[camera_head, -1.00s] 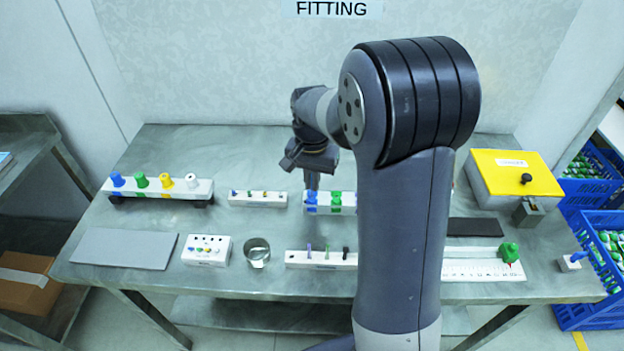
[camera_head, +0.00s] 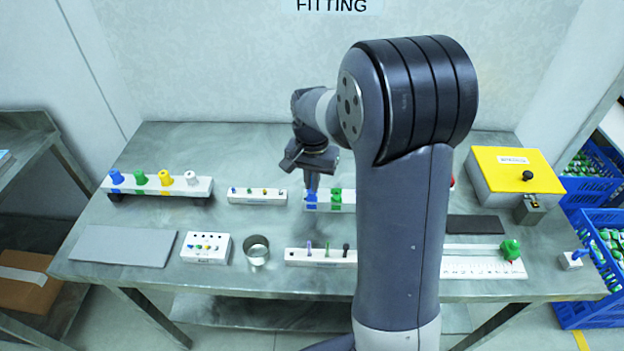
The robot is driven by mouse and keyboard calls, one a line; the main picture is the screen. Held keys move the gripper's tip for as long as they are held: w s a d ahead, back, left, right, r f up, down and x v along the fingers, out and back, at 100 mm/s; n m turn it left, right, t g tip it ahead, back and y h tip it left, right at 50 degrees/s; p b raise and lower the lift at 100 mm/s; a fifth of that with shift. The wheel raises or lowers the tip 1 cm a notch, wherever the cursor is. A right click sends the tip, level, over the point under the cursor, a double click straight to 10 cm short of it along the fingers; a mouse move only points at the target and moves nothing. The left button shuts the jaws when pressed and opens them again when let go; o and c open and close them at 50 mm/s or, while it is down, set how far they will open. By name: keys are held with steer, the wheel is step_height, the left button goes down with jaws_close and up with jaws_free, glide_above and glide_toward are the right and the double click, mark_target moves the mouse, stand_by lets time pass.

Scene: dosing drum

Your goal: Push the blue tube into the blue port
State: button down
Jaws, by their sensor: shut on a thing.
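My gripper (camera_head: 312,188) points down at the left end of a white block (camera_head: 323,207) in the middle of the table. It is shut on the blue tube (camera_head: 311,198), which stands upright at that block beside a green piece (camera_head: 335,197). The fingertips are small and partly merge with the blue, so the exact grip height cannot be told. Whether the tube is seated in a hole cannot be told. Another blue piece (camera_head: 116,178) stands on the left end of a white rail at the back left. No separate blue port can be made out at the block.
The white rail (camera_head: 150,188) also bears green, yellow and white pieces. A small white rack (camera_head: 257,197), a metal ring (camera_head: 256,250) and a peg block (camera_head: 320,257) are near the gripper. A yellow-lidded box (camera_head: 515,172) stands right. My arm hides the table's middle right.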

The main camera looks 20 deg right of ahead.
steer(key=shift+f+b, duration=0.45)
steer(key=shift+f, duration=0.35)
steer(key=c, duration=1.5)
jaws_free()
steer(key=shift+r, duration=0.15)
step_height(320, 180, up, 11)
steer(key=shift+f, duration=0.2)
